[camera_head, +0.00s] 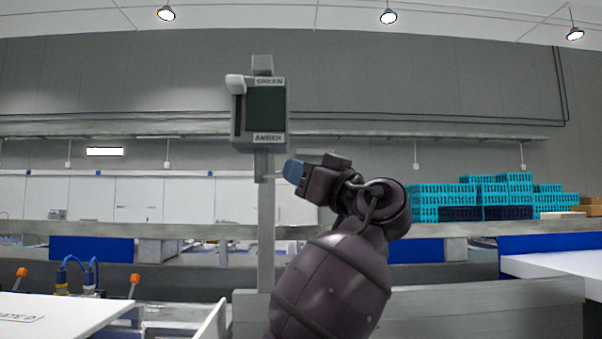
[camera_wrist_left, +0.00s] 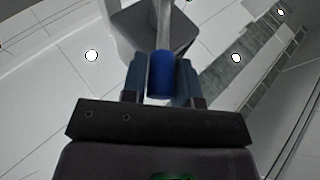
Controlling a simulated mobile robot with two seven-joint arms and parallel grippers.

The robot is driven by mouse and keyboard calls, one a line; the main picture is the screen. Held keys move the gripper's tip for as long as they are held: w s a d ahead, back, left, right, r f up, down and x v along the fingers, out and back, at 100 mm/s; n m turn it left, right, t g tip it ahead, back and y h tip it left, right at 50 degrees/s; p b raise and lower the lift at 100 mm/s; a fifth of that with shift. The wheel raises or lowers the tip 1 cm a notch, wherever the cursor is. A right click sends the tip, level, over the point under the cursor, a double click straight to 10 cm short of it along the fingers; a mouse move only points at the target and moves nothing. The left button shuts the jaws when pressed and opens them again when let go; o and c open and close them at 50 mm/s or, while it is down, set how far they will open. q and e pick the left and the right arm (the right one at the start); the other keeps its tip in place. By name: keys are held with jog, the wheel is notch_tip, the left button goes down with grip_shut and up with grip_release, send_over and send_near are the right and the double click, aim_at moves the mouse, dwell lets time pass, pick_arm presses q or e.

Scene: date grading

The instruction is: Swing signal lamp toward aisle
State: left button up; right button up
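The signal lamp (camera_head: 265,107) is a grey box with a dark green face and the labels GREEN and AMBER, on top of a grey post (camera_head: 266,220). Its underside shows in the left wrist view (camera_wrist_left: 183,32), with a pale rod running down to a blue handle (camera_wrist_left: 161,74). My left gripper (camera_head: 292,172) is just right of the post, below the lamp. In the left wrist view its two fingers (camera_wrist_left: 161,82) lie against both sides of the blue handle. In the head view the fingers hide the handle. My right gripper is in neither view.
Several teal crates (camera_head: 440,200) stand on a long shelf (camera_head: 470,229) behind at the right. A white table (camera_head: 60,318) is at the lower left and another white surface (camera_head: 560,265) at the right. The air around the lamp looks clear.

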pick_arm(q)
jog(key=o, duration=0.4)
jog(key=shift+w, duration=0.1)
jog(key=shift+c, duration=0.2)
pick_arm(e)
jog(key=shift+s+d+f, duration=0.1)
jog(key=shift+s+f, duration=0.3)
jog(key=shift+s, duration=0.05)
pick_arm(q)
jog(key=b+v, duration=0.2)
jog(key=v, duration=0.9)
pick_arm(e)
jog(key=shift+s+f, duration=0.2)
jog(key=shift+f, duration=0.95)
pick_arm(q)
jog(key=shift+r, duration=0.1)
